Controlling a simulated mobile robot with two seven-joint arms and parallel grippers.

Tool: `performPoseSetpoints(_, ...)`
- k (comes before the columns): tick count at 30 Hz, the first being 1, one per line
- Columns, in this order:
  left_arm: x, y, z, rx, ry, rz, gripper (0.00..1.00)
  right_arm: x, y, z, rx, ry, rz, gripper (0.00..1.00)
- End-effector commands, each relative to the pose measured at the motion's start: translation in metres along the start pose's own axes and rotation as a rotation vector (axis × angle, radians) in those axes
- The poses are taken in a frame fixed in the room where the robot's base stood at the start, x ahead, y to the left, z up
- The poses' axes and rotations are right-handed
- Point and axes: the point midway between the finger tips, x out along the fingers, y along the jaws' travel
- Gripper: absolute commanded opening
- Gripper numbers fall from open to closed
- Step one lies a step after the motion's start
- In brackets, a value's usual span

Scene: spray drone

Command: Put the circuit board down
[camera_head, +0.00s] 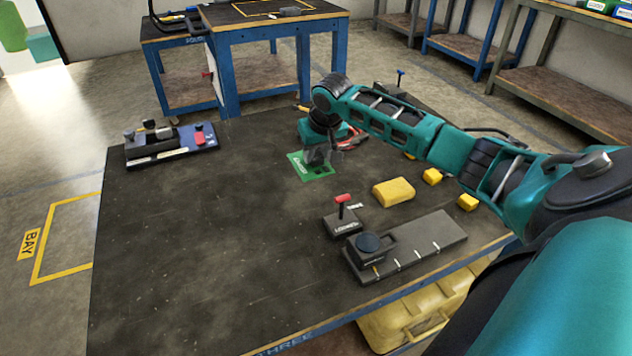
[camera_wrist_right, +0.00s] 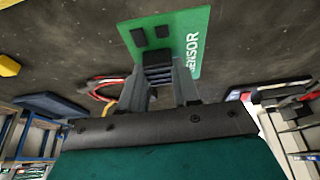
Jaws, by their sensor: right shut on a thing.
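The circuit board (camera_head: 298,164) is a flat green plate with dark parts and white lettering. It is over the middle of the dark workbench (camera_head: 200,240). My right gripper (camera_head: 318,157) is shut on the board. In the right wrist view, the board (camera_wrist_right: 195,28) sits at the fingertips, and the lettering ends in "SENSOR". The right gripper (camera_wrist_right: 158,72) grips a dark block-shaped part on it. The board looks close to the bench top, but I cannot tell whether it touches. My left gripper is out of view.
A grey rail-like fixture (camera_head: 430,240) with a round black knob lies at the front right. A red-handled block (camera_head: 343,220) and yellow blocks (camera_head: 393,192) are near it. A tool holder (camera_head: 170,143) stands at the back left. The bench's left and front are clear.

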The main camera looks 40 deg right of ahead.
Motion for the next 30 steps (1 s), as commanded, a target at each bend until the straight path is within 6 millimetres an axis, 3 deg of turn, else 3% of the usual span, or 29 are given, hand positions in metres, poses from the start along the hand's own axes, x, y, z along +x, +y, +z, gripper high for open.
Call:
performPoseSetpoints(1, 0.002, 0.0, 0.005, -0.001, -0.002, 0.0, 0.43, 0.01, 0.0, 0.004, 0.0, 0.0, -0.001, 0.0)
performPoseSetpoints(8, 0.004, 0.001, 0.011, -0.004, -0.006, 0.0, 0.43, 0.027, 0.0, 0.011, 0.0, 0.001, -0.001, 0.0)
performPoseSetpoints(15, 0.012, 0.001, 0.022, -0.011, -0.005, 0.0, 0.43, 0.066, 0.0, 0.027, 0.0, 0.0, 0.0, 0.0)
performPoseSetpoints(29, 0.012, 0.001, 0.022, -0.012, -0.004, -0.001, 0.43, 0.073, 0.0, 0.03, 0.0, 0.002, 0.0, 0.0)
performPoseSetpoints(30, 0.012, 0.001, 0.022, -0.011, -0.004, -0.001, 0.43, 0.074, 0.0, 0.031, 0.0, 0.001, 0.0, 0.32)
